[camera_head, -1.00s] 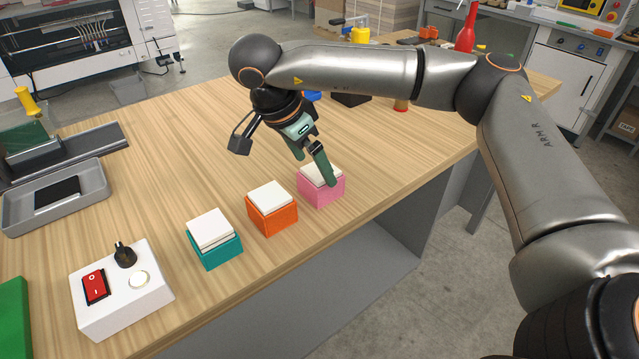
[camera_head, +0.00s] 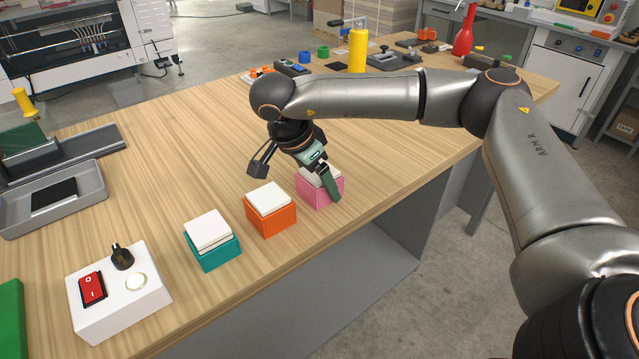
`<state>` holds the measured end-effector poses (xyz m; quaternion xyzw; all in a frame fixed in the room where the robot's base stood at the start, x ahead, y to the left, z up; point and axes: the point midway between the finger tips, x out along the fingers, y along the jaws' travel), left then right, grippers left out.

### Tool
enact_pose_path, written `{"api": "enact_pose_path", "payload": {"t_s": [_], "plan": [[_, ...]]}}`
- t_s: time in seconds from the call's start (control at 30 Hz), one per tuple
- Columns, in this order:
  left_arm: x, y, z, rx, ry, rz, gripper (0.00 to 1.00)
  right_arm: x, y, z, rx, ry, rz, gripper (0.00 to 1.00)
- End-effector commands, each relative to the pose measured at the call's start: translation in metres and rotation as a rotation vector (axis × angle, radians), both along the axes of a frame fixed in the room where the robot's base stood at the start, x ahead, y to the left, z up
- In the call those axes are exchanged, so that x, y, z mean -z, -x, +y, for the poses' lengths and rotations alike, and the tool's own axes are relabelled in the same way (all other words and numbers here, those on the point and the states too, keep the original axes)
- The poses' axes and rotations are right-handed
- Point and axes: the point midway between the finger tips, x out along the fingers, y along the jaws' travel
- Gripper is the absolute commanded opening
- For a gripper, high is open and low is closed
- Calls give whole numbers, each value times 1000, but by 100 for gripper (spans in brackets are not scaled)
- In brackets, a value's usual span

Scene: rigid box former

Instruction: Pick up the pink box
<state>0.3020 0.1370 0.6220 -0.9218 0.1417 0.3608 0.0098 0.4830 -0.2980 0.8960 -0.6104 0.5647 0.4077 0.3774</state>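The pink box (camera_head: 312,190) with a white top stands near the table's front edge, at the right end of a row of boxes. My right gripper (camera_head: 328,184) points down at it from above. One green finger lies against or just in front of the box's near right side. The other finger is hidden behind the gripper body, so I cannot tell whether it is shut on the box. The pink box appears to rest on the table. My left gripper is not in view.
The orange box (camera_head: 271,218) stands close to the left of the pink one, then the teal box (camera_head: 216,250). A white switch box (camera_head: 120,300) and a grey tray (camera_head: 55,205) are further left. A yellow bottle (camera_head: 358,50) stands at the back.

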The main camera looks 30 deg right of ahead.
Motion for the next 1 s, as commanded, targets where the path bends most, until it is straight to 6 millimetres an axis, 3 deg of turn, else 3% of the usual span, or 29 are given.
{"api": "enact_pose_path", "payload": {"t_s": [0.07,0.53,0.83,1.0], "plan": [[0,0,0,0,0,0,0,0,0,0,0,0,0,71],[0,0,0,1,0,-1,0,0,0,0,-1,0,0,18],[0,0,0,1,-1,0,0,-3,0,0,0,0,-1,18],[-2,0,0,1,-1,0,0,-17,0,1,-1,-1,-2,18]]}}
